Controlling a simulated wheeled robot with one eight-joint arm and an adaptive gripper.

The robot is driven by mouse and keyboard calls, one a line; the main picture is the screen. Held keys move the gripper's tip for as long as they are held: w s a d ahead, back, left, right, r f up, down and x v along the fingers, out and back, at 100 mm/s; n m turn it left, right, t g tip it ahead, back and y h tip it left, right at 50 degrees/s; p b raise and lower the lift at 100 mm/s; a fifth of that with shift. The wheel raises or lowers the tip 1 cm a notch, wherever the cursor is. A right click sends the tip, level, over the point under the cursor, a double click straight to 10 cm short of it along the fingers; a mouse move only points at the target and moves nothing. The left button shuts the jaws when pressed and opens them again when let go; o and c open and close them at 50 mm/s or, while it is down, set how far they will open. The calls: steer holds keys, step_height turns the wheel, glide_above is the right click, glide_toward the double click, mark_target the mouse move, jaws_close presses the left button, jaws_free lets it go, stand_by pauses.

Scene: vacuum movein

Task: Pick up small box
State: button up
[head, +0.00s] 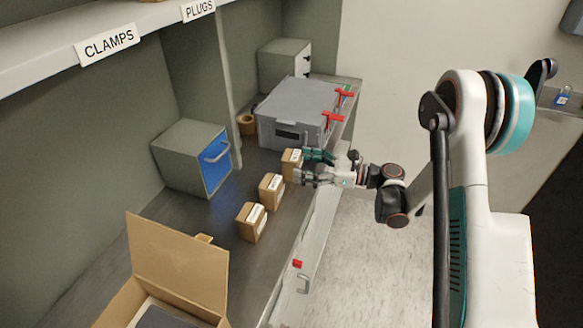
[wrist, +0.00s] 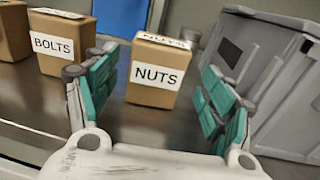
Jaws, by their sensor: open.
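Three small cardboard boxes stand in a row on the grey counter: a near box (head: 251,222), a middle box (head: 271,190) and a far box (head: 291,164). In the wrist view the box labelled NUTS (wrist: 157,70) stands upright between my open fingers, ahead of them. The box labelled BOLTS (wrist: 58,42) stands to its left, and a third box (wrist: 12,32) is cut off at the left edge. My gripper (head: 310,166) is open and empty, level with the far box at the counter's front edge. A finger partly hides that box in the head view.
A grey case (head: 290,112) with red clamps sits close beyond the far box; it also shows at right in the wrist view (wrist: 275,85). A blue-fronted cabinet (head: 195,155) stands at the back. An open carton (head: 175,265) is at the near end.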

mark_target(300, 164)
steer(key=b+x, duration=0.1)
steer(key=x, duration=0.3)
steer(key=shift+s+a+f, duration=0.1)
steer(key=shift+s, duration=0.05)
steer(key=c, duration=1.3)
step_height(300, 164, up, 20)
steer(key=p, duration=0.7)
